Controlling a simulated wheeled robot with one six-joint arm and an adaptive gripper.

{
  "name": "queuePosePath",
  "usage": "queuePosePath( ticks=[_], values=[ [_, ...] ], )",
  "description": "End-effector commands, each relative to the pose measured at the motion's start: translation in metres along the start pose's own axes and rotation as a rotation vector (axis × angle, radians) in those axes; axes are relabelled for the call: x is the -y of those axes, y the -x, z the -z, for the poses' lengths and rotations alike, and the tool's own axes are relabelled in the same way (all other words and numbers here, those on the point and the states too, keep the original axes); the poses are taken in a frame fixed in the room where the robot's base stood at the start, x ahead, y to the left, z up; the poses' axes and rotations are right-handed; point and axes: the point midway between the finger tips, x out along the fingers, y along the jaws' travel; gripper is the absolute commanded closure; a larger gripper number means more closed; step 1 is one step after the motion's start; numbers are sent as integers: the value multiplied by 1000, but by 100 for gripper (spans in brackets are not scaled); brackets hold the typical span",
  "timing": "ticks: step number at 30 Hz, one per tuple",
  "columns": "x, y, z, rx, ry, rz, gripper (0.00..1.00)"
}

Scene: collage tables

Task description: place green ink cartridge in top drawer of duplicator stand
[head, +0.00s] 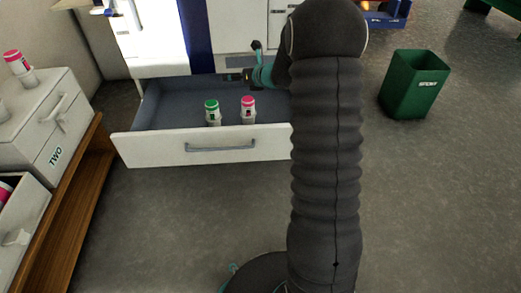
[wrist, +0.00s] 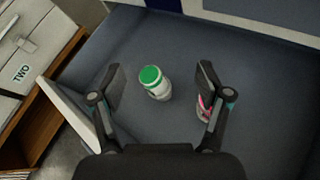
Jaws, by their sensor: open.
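A white cartridge with a green cap, the green ink cartridge (head: 212,112), stands in the open drawer (head: 200,149) of the white stand (head: 158,69). It also shows in the wrist view (wrist: 154,82), between and beyond my fingers. My gripper (wrist: 158,80) is open over the drawer, with nothing in it; in the head view my arm hides part of it. A pink-capped cartridge (head: 248,110) stands to the right of the green one. In the wrist view my right finger partly hides the pink cartridge (wrist: 204,108).
At left, a white cabinet marked TWO (head: 45,140) stands on a wooden shelf (head: 75,210), with a pink-capped cartridge (head: 18,68) on top. A green bin (head: 413,88) stands on the floor at right. The drawer floor around the cartridges is mostly free.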

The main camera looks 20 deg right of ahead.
Motion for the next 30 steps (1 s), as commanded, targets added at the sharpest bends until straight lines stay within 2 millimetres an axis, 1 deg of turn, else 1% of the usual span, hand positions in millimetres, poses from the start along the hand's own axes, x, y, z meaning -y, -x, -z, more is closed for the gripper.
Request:
queuePosePath(
  ticks=[1, 3, 5, 6, 8, 10, 14, 15, 17, 18, 20, 22, 26, 27, 29, 30],
  values=[
    [-8, 14, -19, 24, -91, 58, 23],
    [-13, 33, -37, 57, -240, 139, 23],
    [-19, 51, -49, 91, -374, 201, 23],
    [-23, 64, -57, 115, -463, 240, 23],
    [-30, 84, -64, 154, -602, 294, 23],
    [-39, 108, -70, 202, -769, 350, 23],
    [-58, 155, -68, 294, -1087, 440, 23],
    [-65, 170, -66, 323, -1185, 464, 23],
    [-75, 192, -59, 364, -1330, 497, 23],
    [-83, 206, -52, 386, -1431, 517, 23],
    [-95, 228, -41, 425, -1586, 545, 23],
    [-110, 252, -26, 469, -1769, 577, 23],
    [-141, 294, 12, 537, -2106, 639, 23],
    [-151, 306, 25, 555, -2208, 659, 23],
    [-167, 323, 45, 575, -2358, 694, 23],
    [-178, 334, 59, 588, -2452, 718, 23]
  ],
)
